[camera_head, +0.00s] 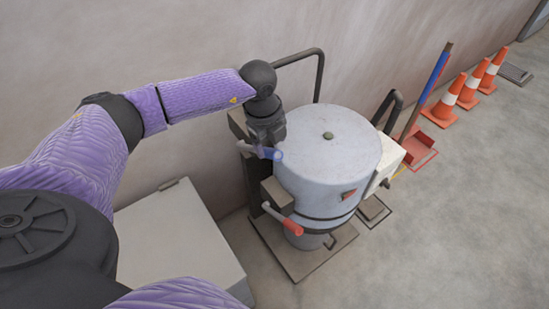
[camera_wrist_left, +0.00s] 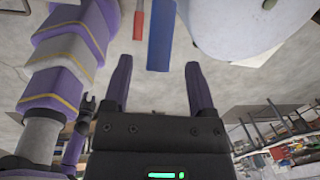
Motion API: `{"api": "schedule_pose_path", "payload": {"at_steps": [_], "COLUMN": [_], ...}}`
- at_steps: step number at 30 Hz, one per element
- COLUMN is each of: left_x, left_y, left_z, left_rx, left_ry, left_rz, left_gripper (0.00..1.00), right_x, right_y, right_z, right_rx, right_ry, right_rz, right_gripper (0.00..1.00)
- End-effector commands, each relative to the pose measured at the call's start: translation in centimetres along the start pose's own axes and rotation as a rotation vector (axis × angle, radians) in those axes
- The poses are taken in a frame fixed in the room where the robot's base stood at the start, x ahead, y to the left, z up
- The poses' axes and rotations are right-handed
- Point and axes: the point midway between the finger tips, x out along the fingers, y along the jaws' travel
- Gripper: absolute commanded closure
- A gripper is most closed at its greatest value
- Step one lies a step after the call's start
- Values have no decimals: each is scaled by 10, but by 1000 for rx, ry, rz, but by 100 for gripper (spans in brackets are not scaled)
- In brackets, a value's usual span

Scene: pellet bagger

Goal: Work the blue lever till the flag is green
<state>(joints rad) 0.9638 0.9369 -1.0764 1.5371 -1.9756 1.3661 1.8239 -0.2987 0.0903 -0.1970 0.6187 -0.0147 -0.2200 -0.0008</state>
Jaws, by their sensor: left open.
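The blue lever (camera_head: 272,154) sticks out at the upper left side of the pale grey drum (camera_head: 330,160). My left gripper (camera_head: 268,142) is at this lever, pointing down. In the left wrist view its jaws (camera_wrist_left: 156,64) are open, and the end of the blue lever (camera_wrist_left: 161,40) shows between the fingertips. I cannot tell whether they touch. A small red flag (camera_head: 348,195) shows on the drum's front; no green shows there. A dark claw shape in the left wrist view (camera_wrist_left: 87,107) looks like my right gripper; its jaws are too small to read.
A red-handled lever (camera_head: 290,226) sits lower on the same side of the drum. A pale box (camera_head: 180,240) stands left of the machine, and a wall (camera_head: 200,50) is close behind. Orange cones (camera_head: 444,104) and a red dustpan (camera_head: 420,150) stand right. The front right floor is clear.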

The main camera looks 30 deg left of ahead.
Motion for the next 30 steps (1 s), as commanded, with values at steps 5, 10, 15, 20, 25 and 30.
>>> {"api": "schedule_pose_path", "payload": {"at_steps": [5,10,15,20,25,30], "left_x": [37,46,46,46,46,45], "left_y": [0,0,0,0,0,-1], "left_z": [-1,-1,-1,-1,-1,-1], "left_rx": [0,1,1,1,1,1], "left_ry": [4,3,4,5,5,5], "left_rz": [1,0,-1,-1,-2,-2], "left_gripper": [27,27,27,57,93,100], "right_x": [12,13,12,12,12,12], "right_y": [0,2,2,2,2,2], "right_z": [2,3,4,4,5,5], "right_rx": [0,-3,-4,-4,-4,-3], "right_ry": [-2,-3,-5,-6,-7,-8], "right_rz": [0,2,1,1,1,2], "right_gripper": [41,41,41,41,41,41]}}
